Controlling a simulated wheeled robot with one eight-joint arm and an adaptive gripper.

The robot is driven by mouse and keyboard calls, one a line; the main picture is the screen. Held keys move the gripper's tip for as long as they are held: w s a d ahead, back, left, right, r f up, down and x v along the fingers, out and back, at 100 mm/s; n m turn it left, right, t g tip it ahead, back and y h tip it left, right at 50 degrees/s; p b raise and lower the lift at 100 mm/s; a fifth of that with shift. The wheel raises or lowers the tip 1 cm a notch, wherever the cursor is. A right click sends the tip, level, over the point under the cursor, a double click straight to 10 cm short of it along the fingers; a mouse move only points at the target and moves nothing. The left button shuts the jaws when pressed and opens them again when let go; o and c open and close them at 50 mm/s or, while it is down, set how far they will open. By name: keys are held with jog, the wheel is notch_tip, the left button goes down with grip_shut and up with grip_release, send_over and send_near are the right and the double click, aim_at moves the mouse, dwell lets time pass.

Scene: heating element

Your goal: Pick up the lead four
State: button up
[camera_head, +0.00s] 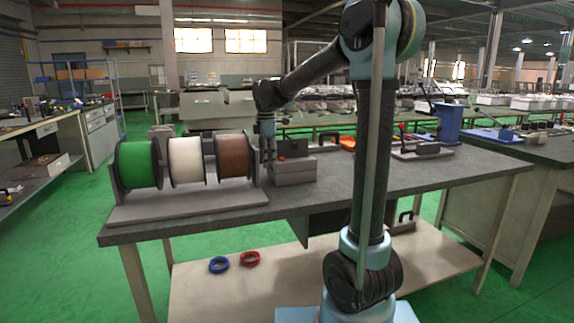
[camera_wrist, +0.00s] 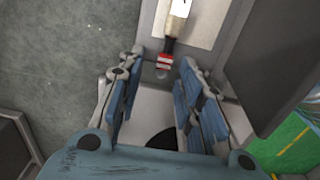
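I cannot tell for sure which object is the lead four. In the wrist view a small red-and-white piece (camera_wrist: 164,62) joins a dark neck and a pale, tool-like body (camera_wrist: 178,16) at the top of the picture. My gripper (camera_wrist: 160,78) is open, its two blue-grey fingers on either side of a gap with nothing clasped in it. The red-and-white piece appears at the far end of this gap; whether it lies between the fingertips is unclear. In the head view my gripper (camera_head: 268,146) points down beside a grey box (camera_head: 294,171) on the workbench.
Green (camera_head: 139,164), white (camera_head: 185,159) and brown (camera_head: 233,156) spools stand on a rack left of my gripper. Blue (camera_head: 218,265) and red (camera_head: 250,258) coils lie on the lower shelf. The workbench (camera_head: 330,185) has bare room at its front.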

grip_shut()
jog(key=shift+r, duration=0.1)
